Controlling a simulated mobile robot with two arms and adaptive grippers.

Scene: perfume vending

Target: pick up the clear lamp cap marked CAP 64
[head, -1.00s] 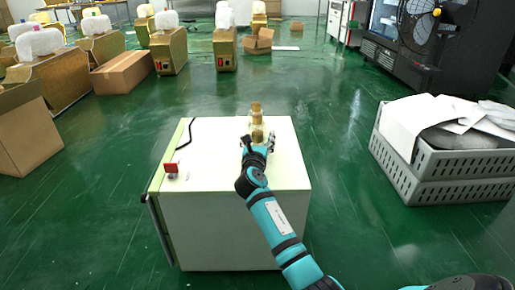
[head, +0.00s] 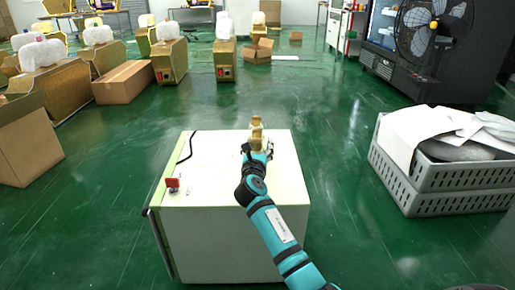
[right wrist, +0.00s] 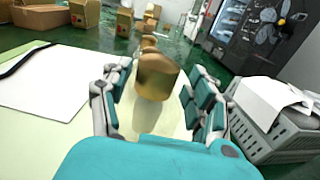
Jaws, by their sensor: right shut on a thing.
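My right gripper (head: 257,153) is over the far part of a pale box-shaped stand. In the right wrist view its fingers (right wrist: 160,108) close around the sides of a gold-topped piece (right wrist: 157,76) with a pale, see-through-looking lower part. I cannot read any CAP 64 marking on it. Other gold-topped pieces (head: 256,121) stand in line behind it, partly overlapped. Whether the held piece still touches the stand top is not clear. My left gripper is not in view.
The white stand top (head: 215,170) carries a red switch (head: 172,184) and a black cable (head: 186,146) at left. A grey crate (head: 440,178) with white sheets stands right. Cardboard boxes (head: 123,82) and a black fan (head: 436,28) are behind. Green floor between is clear.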

